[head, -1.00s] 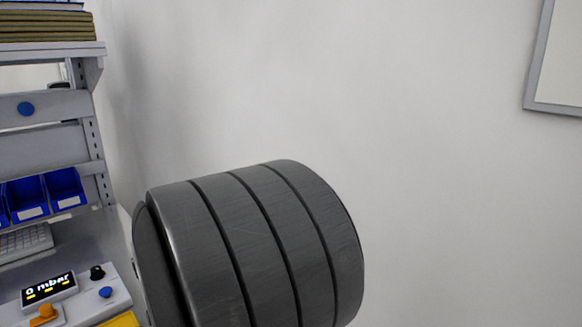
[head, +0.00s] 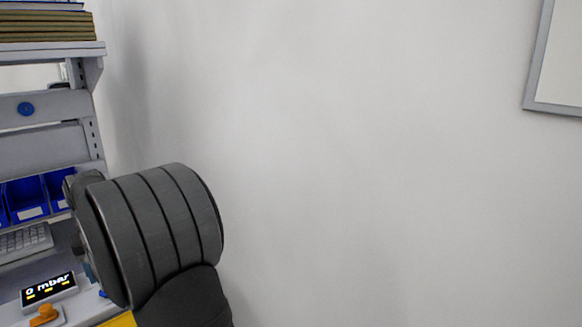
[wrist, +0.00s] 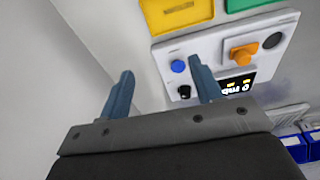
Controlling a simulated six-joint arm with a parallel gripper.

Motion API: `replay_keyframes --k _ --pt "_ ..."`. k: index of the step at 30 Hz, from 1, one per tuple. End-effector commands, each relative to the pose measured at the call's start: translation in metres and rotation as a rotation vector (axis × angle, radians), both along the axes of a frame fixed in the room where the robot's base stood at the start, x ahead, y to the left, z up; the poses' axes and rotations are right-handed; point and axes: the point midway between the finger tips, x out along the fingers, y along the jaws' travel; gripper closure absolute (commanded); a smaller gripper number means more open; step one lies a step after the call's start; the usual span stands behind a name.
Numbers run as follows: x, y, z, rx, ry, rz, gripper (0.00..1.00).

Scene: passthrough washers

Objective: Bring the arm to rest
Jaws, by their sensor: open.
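My gripper (wrist: 162,90) shows in the wrist view with its two blue-grey fingers spread apart and nothing between them. Past the fingers lies a white control panel (wrist: 215,62) with a blue button, an orange knob and a lit display. The right finger overlaps the panel in the picture; I cannot tell the distance. In the head view a thick dark grey ribbed part of my arm fills the lower left, and the fingers are hidden there. The panel's display (head: 47,289) reads "0 mbar" at the lower left.
A shelf rack (head: 45,100) with books on top stands at the left. Blue bins (head: 27,197) and a keyboard (head: 25,241) sit below it. Yellow (wrist: 178,14) and green panels adjoin the control panel. A pale wall (head: 370,150) with a framed board (head: 555,60) fills the right.

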Motion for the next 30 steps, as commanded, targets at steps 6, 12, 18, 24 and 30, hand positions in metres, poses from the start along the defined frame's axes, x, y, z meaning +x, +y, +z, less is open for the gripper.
replay_keyframes --k 6,12,18,24,30 --pt "-0.002 0.045 0.001 -0.001 0.001 0.083 0.41" --pt "-0.008 0.085 0.001 0.000 0.001 0.158 0.41" --pt "-0.017 0.124 -0.001 0.001 0.001 0.233 0.41" --pt "-0.030 0.159 -0.006 0.000 0.001 0.296 0.41" --pt "-0.042 0.178 -0.021 0.000 0.000 0.294 0.41"
